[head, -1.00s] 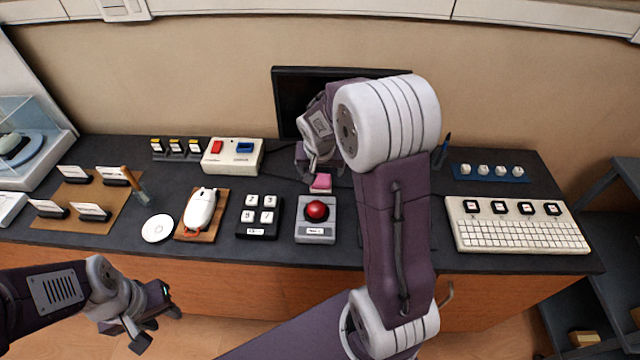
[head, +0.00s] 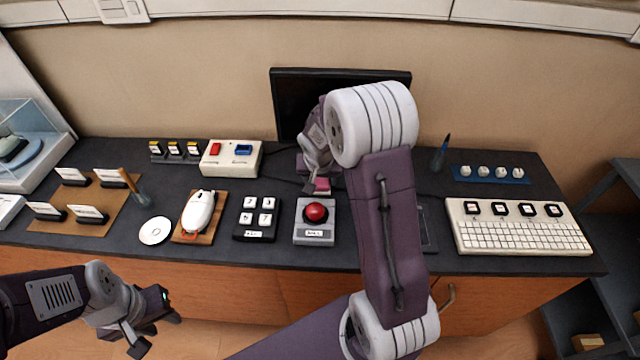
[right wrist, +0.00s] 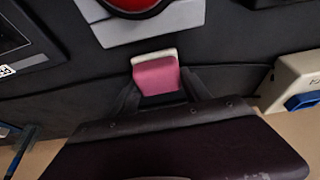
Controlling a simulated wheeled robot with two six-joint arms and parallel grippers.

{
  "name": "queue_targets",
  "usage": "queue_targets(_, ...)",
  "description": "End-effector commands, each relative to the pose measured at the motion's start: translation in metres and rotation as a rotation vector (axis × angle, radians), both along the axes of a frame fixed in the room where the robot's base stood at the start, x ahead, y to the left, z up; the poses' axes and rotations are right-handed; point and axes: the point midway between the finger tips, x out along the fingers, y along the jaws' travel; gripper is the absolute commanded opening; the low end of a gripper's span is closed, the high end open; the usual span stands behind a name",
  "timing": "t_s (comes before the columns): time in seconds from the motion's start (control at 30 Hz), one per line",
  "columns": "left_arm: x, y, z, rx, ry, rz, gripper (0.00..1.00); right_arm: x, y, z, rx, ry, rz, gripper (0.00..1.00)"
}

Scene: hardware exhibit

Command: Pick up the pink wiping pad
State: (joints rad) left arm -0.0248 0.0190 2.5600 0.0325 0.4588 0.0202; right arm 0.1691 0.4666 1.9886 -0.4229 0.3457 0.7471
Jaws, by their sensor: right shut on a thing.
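The pink wiping pad (head: 322,185) is at the back middle of the dark counter, just behind the red push button. In the right wrist view the pad (right wrist: 156,75) shows a pink face and a whitish edge, between the two dark fingers. My right gripper (head: 317,187) is shut on the pad; my own arm partly hides this in the head view. I cannot tell whether the pad is clear of the counter. My left gripper (head: 153,331) is open and empty, low in front of the counter's left part.
The red button box (head: 315,222) stands right in front of the pad, with a number keypad (head: 257,219) to its left. A switch box (head: 231,157) is at the back left, a dark monitor (head: 290,100) behind, and a white keyboard (head: 518,232) at the right.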

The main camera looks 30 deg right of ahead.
Motion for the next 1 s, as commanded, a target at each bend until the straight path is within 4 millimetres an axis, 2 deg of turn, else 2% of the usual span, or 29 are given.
queue_targets(0.17, 0.000, 0.000, 0.002, 0.000, 0.000, 0.000, 0.36, 0.000, 0.000, 0.004, -0.001, 0.000, 0.000, 0.17)
queue_targets(0.27, 0.000, 0.000, 0.007, 0.000, 0.000, 0.000, 0.36, 0.000, 0.000, 0.016, -0.001, -0.002, -0.001, 0.17)
queue_targets(0.43, 0.000, 0.000, 0.016, 0.000, 0.000, 0.000, 0.36, -0.001, -0.002, 0.048, 0.000, -0.003, -0.001, 0.17)
queue_targets(0.8, 0.000, 0.000, 0.033, 0.000, 0.000, 0.000, 0.36, -0.056, -0.071, 0.096, 0.000, -0.003, -0.009, 0.17)
queue_targets(1.0, 0.000, 0.000, 0.035, 0.000, 0.000, 0.000, 0.36, -0.071, -0.089, 0.109, 0.000, 0.000, -0.003, 0.17)
